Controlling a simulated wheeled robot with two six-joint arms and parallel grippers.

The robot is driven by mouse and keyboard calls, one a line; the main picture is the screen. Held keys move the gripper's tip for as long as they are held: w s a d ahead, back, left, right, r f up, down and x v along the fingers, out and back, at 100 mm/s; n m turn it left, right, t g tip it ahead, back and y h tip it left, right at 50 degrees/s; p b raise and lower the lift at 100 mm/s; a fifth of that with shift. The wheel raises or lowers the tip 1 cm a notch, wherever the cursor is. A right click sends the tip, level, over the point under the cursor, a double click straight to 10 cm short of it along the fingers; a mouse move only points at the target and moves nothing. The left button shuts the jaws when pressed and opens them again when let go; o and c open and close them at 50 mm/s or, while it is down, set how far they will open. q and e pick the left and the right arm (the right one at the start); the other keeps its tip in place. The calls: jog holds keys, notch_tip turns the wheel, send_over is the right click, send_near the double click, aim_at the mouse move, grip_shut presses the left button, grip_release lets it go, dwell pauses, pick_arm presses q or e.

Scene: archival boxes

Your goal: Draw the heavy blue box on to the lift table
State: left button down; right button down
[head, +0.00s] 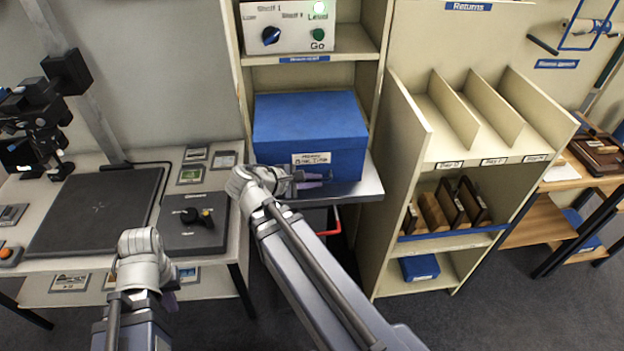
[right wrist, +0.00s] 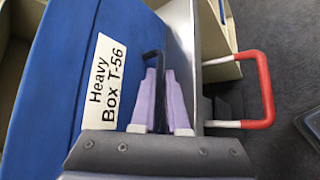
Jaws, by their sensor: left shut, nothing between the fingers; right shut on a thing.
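The heavy blue box (head: 310,125) has a white label reading "Heavy Box T-56" in the right wrist view (right wrist: 100,85). Its front part is above the metal top of the lift table (head: 368,186), near the front edge; how far back it reaches into the bay is hidden. My right gripper (head: 318,180) is at the box's front, below the label. In the right wrist view its pale purple fingers (right wrist: 165,100) are shut on a dark pull handle (right wrist: 153,62) at the box front. My left gripper (head: 170,280) is shut and empty, low by the left bench, partly hidden by its wrist.
A red handle (head: 334,222) sticks out under the lift table. Above the box, a control panel (head: 290,28) has a blue knob, a green Go button and a lit green lamp by "Level". A divided Returns shelf (head: 410,130) stands close right; a bench (head: 205,225) stands left.

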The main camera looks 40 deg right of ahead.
jog(key=shift+s, duration=0.15)
jog(key=c, duration=0.8)
grip_release()
jog(key=shift+c, duration=0.2)
jog(key=p+v, duration=0.4)
jog(key=v, duration=0.3)
jog(key=shift+a+r, duration=0.2)
jog(key=shift+a, duration=0.15)
